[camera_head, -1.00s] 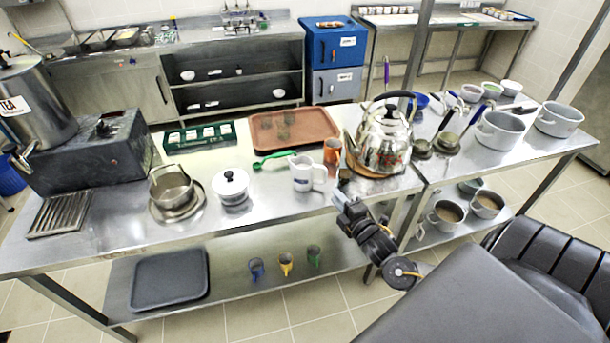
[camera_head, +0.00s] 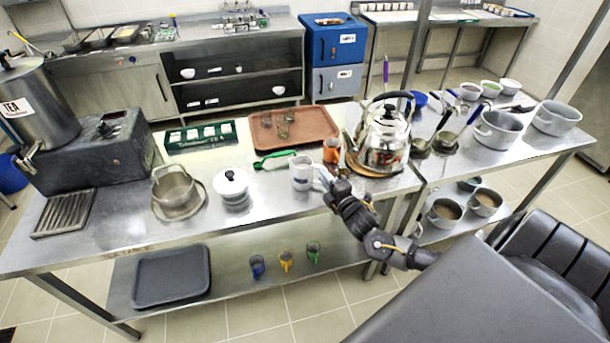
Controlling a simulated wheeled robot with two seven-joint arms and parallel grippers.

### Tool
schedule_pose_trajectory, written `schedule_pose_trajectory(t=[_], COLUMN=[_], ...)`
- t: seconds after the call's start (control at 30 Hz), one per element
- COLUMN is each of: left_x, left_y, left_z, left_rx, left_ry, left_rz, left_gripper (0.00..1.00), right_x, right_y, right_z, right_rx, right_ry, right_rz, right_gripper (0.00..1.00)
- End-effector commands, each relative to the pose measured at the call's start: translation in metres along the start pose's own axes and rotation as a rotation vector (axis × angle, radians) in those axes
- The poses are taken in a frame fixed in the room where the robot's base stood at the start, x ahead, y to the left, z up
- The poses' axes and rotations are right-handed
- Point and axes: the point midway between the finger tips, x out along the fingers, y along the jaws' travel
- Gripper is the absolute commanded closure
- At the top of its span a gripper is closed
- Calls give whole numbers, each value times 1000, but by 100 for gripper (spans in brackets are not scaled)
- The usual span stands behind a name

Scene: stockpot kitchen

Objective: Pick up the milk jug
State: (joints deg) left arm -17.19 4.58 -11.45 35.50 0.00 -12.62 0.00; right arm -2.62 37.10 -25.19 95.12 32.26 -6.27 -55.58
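My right gripper (camera_head: 326,178) is at the handle side of the jug, reaching in from the lower right. Its fingertips overlap the handle in this view. They are small and partly hidden, so I cannot tell whether they touch it or have closed. My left gripper is out of view.
An orange cup (camera_head: 332,151) and a large kettle (camera_head: 385,138) stand close by on the right. A green spoon (camera_head: 274,158) and a brown tray (camera_head: 318,126) lie behind the jug. A white lidded pot (camera_head: 231,187) is to the left. The counter in front is clear.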

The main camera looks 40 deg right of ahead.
Motion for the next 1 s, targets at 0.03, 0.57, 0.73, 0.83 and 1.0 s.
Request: schedule_pose_trajectory(t=[0.03,0.57,0.73,0.83,1.0], left_x=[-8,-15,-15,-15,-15], left_y=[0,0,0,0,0], left_z=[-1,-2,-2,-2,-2], left_rx=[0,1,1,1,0], left_ry=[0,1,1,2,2], left_rz=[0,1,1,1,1], left_gripper=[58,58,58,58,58], right_x=[8,38,38,38,38], right_y=[5,0,0,0,0], right_z=[2,3,3,3,3], right_rx=[-1,0,0,0,0], right_ry=[-3,-1,-1,-1,0], right_rz=[1,0,0,0,0], right_gripper=[81,82,100,100,100])
